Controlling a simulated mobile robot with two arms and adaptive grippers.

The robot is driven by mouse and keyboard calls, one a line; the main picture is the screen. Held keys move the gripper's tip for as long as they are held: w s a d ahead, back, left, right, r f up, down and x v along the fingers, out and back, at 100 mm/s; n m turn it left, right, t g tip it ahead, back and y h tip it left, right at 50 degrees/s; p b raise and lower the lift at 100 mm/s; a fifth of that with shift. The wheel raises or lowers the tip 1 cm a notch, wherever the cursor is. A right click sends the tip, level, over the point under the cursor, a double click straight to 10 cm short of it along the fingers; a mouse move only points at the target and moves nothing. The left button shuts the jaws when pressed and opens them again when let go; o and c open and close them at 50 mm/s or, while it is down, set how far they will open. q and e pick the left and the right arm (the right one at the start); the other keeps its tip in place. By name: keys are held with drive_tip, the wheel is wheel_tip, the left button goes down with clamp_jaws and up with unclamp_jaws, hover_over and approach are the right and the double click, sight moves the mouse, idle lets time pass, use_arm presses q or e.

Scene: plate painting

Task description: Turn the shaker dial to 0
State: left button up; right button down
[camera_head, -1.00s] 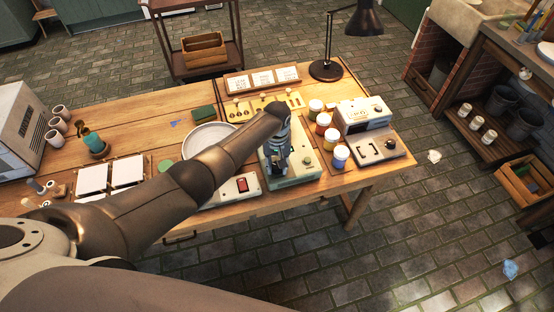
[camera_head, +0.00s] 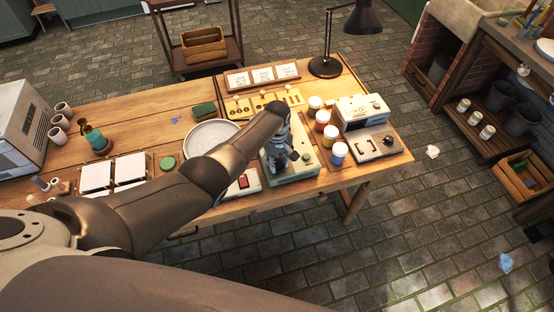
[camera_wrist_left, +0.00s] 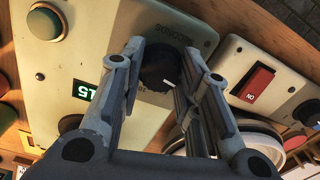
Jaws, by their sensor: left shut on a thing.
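The shaker is a pale green box (camera_head: 300,175) at the front edge of the table, partly hidden by my left arm in the head view. In the left wrist view its panel (camera_wrist_left: 190,28) carries a black dial (camera_wrist_left: 158,68) with a white mark, lettering and a small green display (camera_wrist_left: 86,90) that seems to read 15. My left gripper (camera_wrist_left: 157,52) is shut on the dial, with one finger on each side of it. In the head view the left gripper (camera_head: 276,160) points down at the box. My right gripper is not in view.
A white unit with a red switch (camera_wrist_left: 256,84) stands close beside the shaker; it also shows in the head view (camera_head: 243,182). Paint jars (camera_head: 323,120) and a white machine (camera_head: 375,147) stand to the right. A white round basin (camera_head: 205,132) lies to the left.

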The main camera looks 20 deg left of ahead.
sight(277, 162)
use_arm(q)
drive_tip(key=o, duration=1)
wheel_tip(277, 162, up, 12)
idle(0.5)
idle(0.3)
